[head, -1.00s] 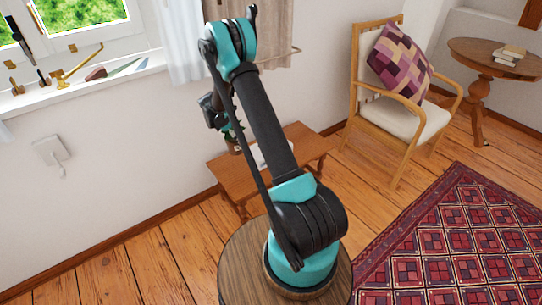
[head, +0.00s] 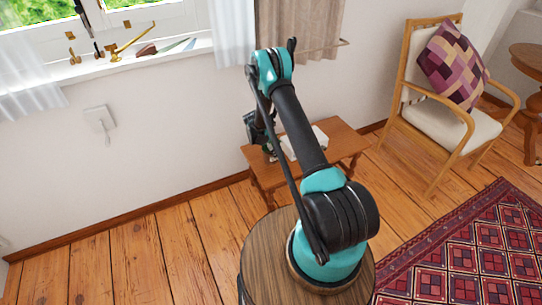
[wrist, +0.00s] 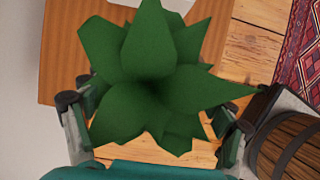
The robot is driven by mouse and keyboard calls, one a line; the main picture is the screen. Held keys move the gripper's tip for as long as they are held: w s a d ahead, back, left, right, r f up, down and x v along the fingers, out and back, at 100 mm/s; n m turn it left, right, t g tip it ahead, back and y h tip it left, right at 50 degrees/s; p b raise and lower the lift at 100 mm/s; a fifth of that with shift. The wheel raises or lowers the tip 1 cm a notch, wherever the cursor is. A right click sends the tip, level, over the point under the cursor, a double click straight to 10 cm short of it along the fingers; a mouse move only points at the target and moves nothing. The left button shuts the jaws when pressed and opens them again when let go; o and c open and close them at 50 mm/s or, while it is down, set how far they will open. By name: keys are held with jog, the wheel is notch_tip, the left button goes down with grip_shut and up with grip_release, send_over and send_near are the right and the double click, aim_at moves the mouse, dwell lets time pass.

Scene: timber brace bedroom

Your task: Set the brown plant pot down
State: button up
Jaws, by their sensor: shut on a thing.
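A green leafy plant (wrist: 155,75) fills the middle of the wrist view. Its leaves cover the brown pot below, which I cannot make out there. My gripper (wrist: 155,118) has a finger on each side of the plant and is shut on the pot. In the head view my gripper (head: 256,130) hangs at the left of my arm, by the small wooden table (head: 342,142). The pot is mostly hidden there. The table top (wrist: 65,55) lies below and beyond the plant in the wrist view. I cannot tell whether the pot touches it.
A white object (head: 319,137) lies on the small table, partly behind my arm. A wooden armchair (head: 450,128) with a patchwork cushion stands to the right. A red patterned rug (head: 470,255) lies at the lower right. The window sill (head: 100,68) holds several small items.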

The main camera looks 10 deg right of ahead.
jog(key=shift+f, duration=1.95)
jog(key=shift+f, duration=0.1)
jog(key=o, duration=1.8)
